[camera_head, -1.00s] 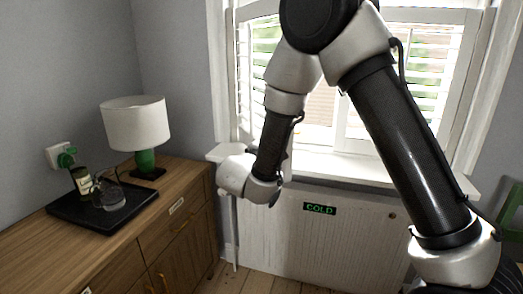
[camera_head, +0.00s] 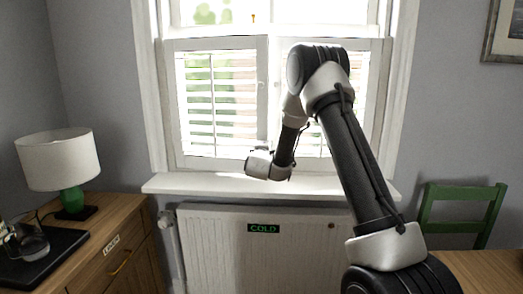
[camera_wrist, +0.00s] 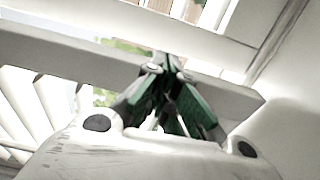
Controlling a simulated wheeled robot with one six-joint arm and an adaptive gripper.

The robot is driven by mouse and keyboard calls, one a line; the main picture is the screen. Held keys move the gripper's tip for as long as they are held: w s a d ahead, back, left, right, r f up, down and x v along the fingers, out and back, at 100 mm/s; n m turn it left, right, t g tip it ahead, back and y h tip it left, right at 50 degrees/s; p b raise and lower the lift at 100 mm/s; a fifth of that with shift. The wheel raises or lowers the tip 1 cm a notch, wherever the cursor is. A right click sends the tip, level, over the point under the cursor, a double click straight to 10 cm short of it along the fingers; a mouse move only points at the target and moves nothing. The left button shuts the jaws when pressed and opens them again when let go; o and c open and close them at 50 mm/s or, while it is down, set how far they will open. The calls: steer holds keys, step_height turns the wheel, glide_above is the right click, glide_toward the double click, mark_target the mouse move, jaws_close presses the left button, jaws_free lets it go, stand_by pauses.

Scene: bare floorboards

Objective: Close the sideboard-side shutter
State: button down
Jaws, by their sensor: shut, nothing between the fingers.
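The sideboard-side shutter (camera_head: 214,100) is the left white louvred panel in the window. It looks roughly flat in the frame beside the right shutter (camera_head: 312,142); whether it is fully closed I cannot tell. My wrist is low in front of the window, just above the sill, and hides the gripper's fingers in the head view. In the wrist view my gripper (camera_wrist: 168,62) is shut and empty, its green-and-black fingers together over a white shutter rail (camera_wrist: 60,55), with louvres (camera_wrist: 45,105) at the left. Whether the fingertips touch the rail I cannot tell.
The window sill (camera_head: 215,185) runs above a white radiator (camera_head: 205,250) with a "COLD" sign (camera_head: 263,228). The wooden sideboard (camera_head: 120,215) at left bears a lamp (camera_head: 60,160) and a black tray (camera_head: 45,262). A green chair (camera_head: 462,225) stands at right.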

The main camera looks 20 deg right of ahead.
steer(key=shift+w+d+y, duration=0.25)
steer(key=shift+w+y, duration=0.05)
steer(key=shift+w, duration=0.05)
